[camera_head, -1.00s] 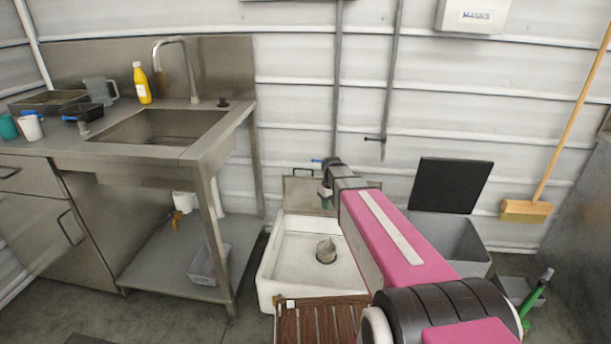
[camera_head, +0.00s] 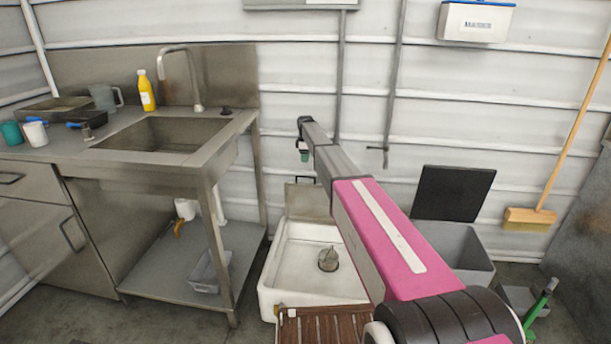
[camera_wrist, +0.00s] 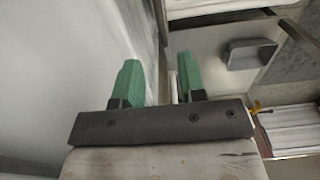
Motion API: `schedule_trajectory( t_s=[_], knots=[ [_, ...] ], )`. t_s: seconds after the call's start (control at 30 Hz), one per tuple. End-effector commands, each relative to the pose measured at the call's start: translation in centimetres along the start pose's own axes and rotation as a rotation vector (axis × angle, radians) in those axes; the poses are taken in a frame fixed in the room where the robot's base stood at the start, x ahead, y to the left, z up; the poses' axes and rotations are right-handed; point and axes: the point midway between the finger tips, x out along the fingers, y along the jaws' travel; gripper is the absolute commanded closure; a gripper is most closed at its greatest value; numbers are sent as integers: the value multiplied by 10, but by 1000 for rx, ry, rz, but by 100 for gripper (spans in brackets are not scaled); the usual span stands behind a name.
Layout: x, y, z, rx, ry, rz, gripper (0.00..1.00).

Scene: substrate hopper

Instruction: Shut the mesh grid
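A low white floor sink (camera_head: 278,268) stands against the back wall. A flat grey-brown panel, which I take to be the mesh grid (camera_head: 306,201), stands raised at its back edge with a small dark handle on top. Its mesh is too small to make out. My gripper (camera_head: 304,155) points down, above the panel and clear of it in the picture. In the wrist view the two green fingers (camera_wrist: 160,82) are apart with nothing held between them. A grey handle-like or tray-like shape (camera_wrist: 250,55) shows to their right; I cannot tell which it is.
A steel sink table (camera_head: 205,165) with a lower shelf stands at the left. A grey bin (camera_head: 455,245) with a raised black lid (camera_head: 453,193) stands right of the floor sink. A brown slatted board (camera_head: 322,322) lies in front. A broom (camera_head: 530,218) leans at the right.

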Motion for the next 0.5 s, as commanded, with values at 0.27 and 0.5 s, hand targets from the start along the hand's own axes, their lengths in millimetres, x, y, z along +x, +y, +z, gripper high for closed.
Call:
schedule_trajectory(
  t_s=[0.27,0.5],
  knots=[
    [41,0,0,2,0,-1,63],
    [82,0,0,3,0,-1,63]
  ],
)
